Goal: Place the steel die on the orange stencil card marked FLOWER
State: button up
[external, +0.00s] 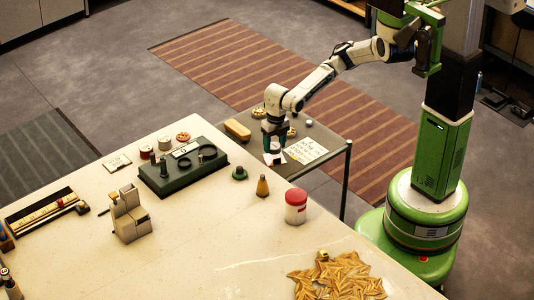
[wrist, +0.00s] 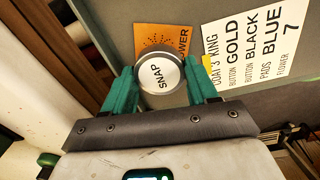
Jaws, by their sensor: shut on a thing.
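The steel die (wrist: 160,80) is a round silver piece with SNAP on its top face. My gripper (wrist: 163,90) is shut on it, one green finger on each side; my gripper also shows in the external view (external: 273,146), low over the small grey side table. The orange stencil card (wrist: 150,38) lies just beyond the die in the wrist view. Its printed word is partly hidden by the die, with letters ending in OWER showing. The die overlaps the card's near part in that view; whether they touch I cannot tell.
A white order card (wrist: 252,45) listing GOLD, BLACK and BLUE lies right of the orange card. The side table (external: 326,133) also holds a yellow-tan oblong item (external: 237,130). The cream table (external: 215,235) in front carries a green tray (external: 183,176) and a red-lidded jar (external: 296,206).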

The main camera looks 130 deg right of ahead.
aim_at(276, 145)
jog(key=shift+f+b, duration=0.4)
jog(key=shift+f, duration=0.2)
jog(key=o, duration=1.3)
jog(key=shift+r, duration=0.1)
jog(key=r, duration=1.3)
jog(key=shift+s, duration=0.25)
